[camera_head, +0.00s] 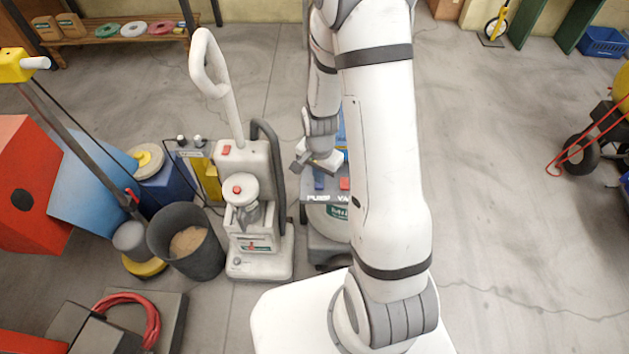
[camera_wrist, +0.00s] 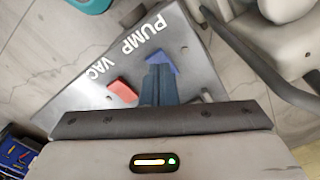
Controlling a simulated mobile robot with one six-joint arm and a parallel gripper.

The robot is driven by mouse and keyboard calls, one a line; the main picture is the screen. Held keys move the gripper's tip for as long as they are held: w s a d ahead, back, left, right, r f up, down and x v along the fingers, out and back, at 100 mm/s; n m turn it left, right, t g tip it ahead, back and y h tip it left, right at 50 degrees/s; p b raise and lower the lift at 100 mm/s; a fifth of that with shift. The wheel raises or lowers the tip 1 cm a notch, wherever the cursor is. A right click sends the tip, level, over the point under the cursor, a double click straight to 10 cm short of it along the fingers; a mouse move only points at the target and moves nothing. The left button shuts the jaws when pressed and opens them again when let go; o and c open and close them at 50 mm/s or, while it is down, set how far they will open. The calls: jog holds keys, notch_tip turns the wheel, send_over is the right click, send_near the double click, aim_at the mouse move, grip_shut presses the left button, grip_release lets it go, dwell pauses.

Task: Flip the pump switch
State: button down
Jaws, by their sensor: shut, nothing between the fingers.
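The grey panel (camera_head: 310,194) of a machine carries the words PUMP and VAC in the head view. A blue switch (camera_head: 319,181) is above PUMP and a red switch (camera_head: 345,184) above VAC. In the wrist view the panel (camera_wrist: 185,28) shows the blue switch (camera_wrist: 162,56) near PUMP, partly hidden behind my fingertips, and the red switch (camera_wrist: 122,91) near VAC. My gripper (camera_head: 304,166) is shut and empty, just above the panel by the blue switch. Its fingers (camera_wrist: 159,72) overlap that switch in the wrist view. I cannot tell whether they touch.
A white upright floor machine (camera_head: 257,200) with a tall handle stands just left of the panel. A dark bucket (camera_head: 194,262) is farther left. A bench (camera_head: 105,37) stands at the back left and a wheeled cart (camera_head: 606,118) at the right. Floor right of my arm is open.

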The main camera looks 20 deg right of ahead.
jog(key=shift+f+b, duration=0.8)
jog(key=shift+f, duration=0.1)
dwell(0.8)
jog(key=shift+r, duration=0.2)
jog(key=shift+r+p, duration=2.45)
jog(key=shift+r, duration=0.95)
jog(key=shift+s, duration=0.1)
jog(key=s+r+n+t, duration=0.1)
jog(key=s+r+n, duration=0.2)
jog(key=r, duration=0.5)
jog(key=s+r+n+t, duration=0.1)
jog(key=s+r+n, duration=0.2)
jog(key=s+r, duration=0.3)
jog(key=s+a+r+n+t, duration=0.1)
jog(key=s+r+n, duration=0.2)
jog(key=r, duration=0.8)
jog(key=shift+s+r+n, duration=0.2)
jog(key=shift+s+n, duration=0.1)
jog(key=shift+s, duration=0.9)
jog(key=shift+a, duration=0.1)
